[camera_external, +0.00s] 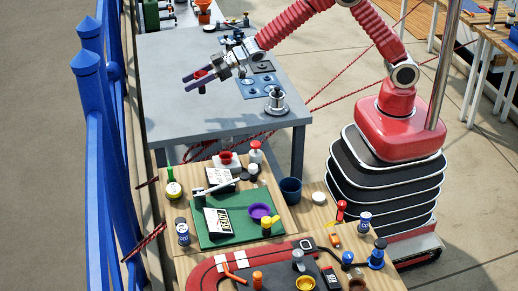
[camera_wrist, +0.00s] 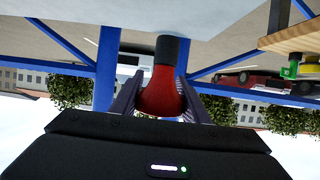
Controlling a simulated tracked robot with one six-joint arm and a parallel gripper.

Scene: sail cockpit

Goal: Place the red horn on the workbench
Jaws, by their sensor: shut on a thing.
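My gripper (camera_external: 201,79) is shut on the red horn (camera_external: 200,74), with its purple fingers on either side of it. In the wrist view the red bell (camera_wrist: 162,92) sits between the fingers, and its dark cylindrical end (camera_wrist: 173,50) points away from the gripper. In the external view that dark end points down.
A blue fence (camera_external: 100,130) runs along the left. A cluttered wooden table with a green mat (camera_external: 240,231) stands in front.

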